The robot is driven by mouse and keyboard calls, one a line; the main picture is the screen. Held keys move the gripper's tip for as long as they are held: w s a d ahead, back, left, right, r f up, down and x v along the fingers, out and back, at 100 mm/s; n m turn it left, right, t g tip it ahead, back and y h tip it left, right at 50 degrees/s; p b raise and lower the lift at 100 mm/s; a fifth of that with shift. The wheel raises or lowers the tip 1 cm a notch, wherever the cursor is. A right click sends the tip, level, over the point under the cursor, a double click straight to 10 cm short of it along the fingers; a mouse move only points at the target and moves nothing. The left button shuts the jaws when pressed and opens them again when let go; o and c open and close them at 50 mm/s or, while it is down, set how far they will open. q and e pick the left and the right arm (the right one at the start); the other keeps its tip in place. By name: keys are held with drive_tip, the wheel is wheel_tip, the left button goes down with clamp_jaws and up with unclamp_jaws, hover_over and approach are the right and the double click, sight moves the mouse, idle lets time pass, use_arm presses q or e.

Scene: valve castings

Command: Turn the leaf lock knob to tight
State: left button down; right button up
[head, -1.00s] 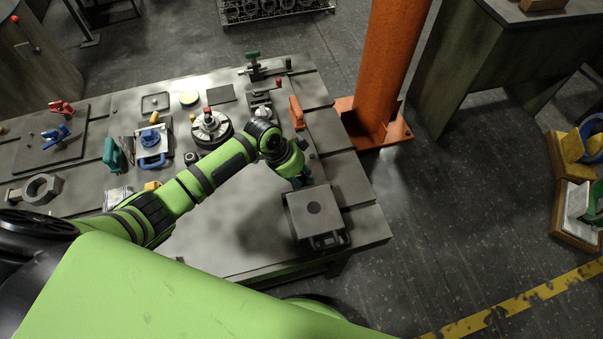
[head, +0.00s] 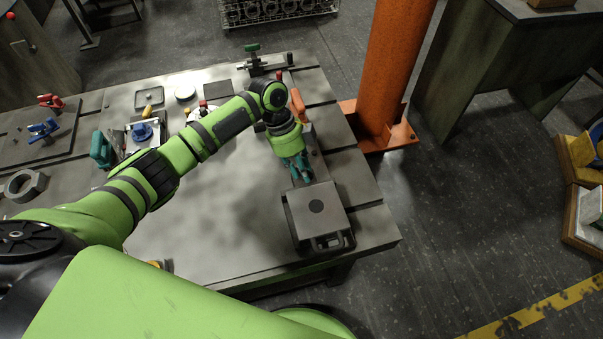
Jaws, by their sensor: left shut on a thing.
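My left gripper (head: 300,170) points down at the far edge of a grey square plate (head: 304,198) on the workbench. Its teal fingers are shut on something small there. That is where the leaf lock knob would be, but the fingers and wrist hide it, so I cannot see its shape or how far it is turned. The plate lies flat, with a dark round spot in its middle and a dark frame at its near side. My right gripper is not in view.
An orange handle (head: 298,104) stands just beyond my wrist. A thick orange post (head: 392,70) rises beyond the bench's right edge. Other fixtures, such as a teal handle (head: 101,150) and a blue knob (head: 142,131), sit at left.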

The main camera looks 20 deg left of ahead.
use_arm(q)
drive_tip(key=m+b, duration=0.1)
drive_tip(key=m, duration=0.1)
drive_tip(key=m+g+y+b, duration=0.1)
drive_tip(key=m+b, duration=0.1)
drive_tip(key=m+g+b, duration=0.1)
drive_tip(key=m+b, duration=0.1)
drive_tip(key=shift+w+f+m, duration=0.15)
drive_tip(key=shift+w+m, duration=0.1)
drive_tip(key=shift+m, duration=0.05)
drive_tip(key=shift+w+m+y+b, duration=0.1)
drive_tip(key=shift+m+y+b, duration=0.6)
drive_tip(key=shift+m+b, duration=0.4)
drive_tip(key=shift+m+g+y+b, duration=0.4)
drive_tip(key=shift+m+g+b, duration=0.1)
drive_tip(key=shift+m, duration=0.9)
drive_tip(key=c, duration=1.3)
unclamp_jaws()
drive_tip(key=shift+o, duration=0.2)
drive_tip(key=shift+r, duration=0.2)
